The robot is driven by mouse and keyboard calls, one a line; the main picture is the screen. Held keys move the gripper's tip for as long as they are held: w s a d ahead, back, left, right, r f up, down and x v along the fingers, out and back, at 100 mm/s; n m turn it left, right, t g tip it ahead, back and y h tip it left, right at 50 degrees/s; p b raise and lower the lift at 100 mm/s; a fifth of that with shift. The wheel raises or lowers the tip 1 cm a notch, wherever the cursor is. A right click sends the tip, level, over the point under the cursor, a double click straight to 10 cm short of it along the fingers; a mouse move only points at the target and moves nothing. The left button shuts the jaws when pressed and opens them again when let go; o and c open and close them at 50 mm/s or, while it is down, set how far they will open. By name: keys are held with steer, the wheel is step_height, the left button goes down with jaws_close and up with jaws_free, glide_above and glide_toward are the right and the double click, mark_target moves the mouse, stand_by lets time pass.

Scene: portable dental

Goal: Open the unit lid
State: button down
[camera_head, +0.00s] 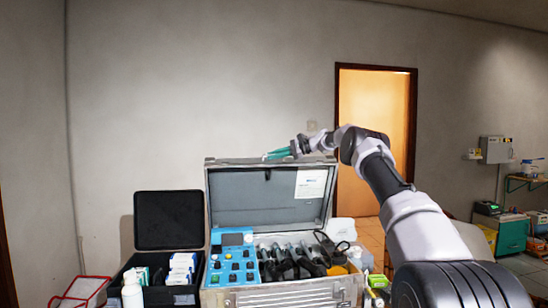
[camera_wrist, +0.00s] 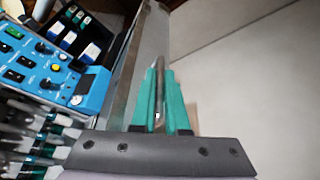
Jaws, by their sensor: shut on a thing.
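The metal dental unit case (camera_head: 286,298) stands open in the head view. Its lid (camera_head: 252,200) is raised to about upright, with a white label inside. The blue control panel (camera_head: 232,260) shows inside the case, and also in the wrist view (camera_wrist: 38,62).
Several black-and-white handpieces (camera_head: 290,258) lie in the case. A smaller black case (camera_head: 170,222) with an open lid stands to the left, beside a white bottle (camera_head: 132,290) and a red-edged tray (camera_head: 80,292). A wall is behind the lid.

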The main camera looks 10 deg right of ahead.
steer(key=c, duration=0.9)
jaws_free()
steer(key=shift+d, duration=0.1)
steer(key=v, duration=1)
steer(key=shift+s+d+r, duration=0.15)
steer(key=shift+d+r, duration=0.1)
steer(key=shift+d, duration=0.05)
